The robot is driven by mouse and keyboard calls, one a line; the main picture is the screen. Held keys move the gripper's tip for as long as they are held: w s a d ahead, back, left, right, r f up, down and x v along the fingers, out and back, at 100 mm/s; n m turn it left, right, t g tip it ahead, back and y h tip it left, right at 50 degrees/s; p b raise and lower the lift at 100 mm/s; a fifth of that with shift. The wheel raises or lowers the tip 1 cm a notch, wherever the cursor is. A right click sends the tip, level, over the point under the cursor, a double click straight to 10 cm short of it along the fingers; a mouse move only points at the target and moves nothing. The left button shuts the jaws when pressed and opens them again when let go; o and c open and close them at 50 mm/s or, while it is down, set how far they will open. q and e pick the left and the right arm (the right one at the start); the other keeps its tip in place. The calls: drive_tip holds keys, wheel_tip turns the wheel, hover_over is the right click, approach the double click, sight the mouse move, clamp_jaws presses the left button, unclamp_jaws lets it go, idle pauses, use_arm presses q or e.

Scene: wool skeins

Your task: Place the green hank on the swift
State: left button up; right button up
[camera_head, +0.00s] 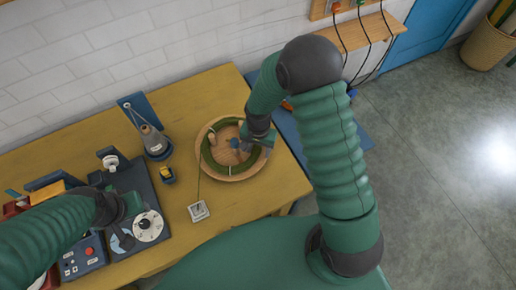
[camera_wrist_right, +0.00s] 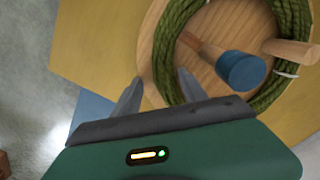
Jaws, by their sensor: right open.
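The green hank (camera_head: 236,170) lies as a ring on the round wooden swift (camera_head: 206,170), inside its rim. In the right wrist view the hank (camera_wrist_right: 169,40) runs around a blue-capped peg (camera_wrist_right: 240,70) and a plain wooden peg (camera_wrist_right: 290,50) on the swift (camera_wrist_right: 148,50); a pale tie crosses it at the right. My right gripper (camera_wrist_right: 160,82) is open and empty, its fingertips at the swift's near rim, one beside the hank. In the head view the right gripper (camera_head: 246,146) is over the swift's right side. My left gripper (camera_head: 124,208) is over a dark panel; its fingers are unclear.
A small yellow-topped item (camera_head: 167,174) and a pale square plate (camera_head: 199,211) are on the yellow table (camera_head: 262,206). The table's front right is clear.

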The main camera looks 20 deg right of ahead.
wheel_tip(320, 180, up, 12)
drive_tip(key=s+r+n+t, duration=0.2)
drive_tip(key=s+r+n, duration=0.1)
drive_tip(key=s+n, duration=0.5)
drive_tip(key=shift+s+n+t, duration=0.3)
drive_tip(key=shift+s, duration=0.45)
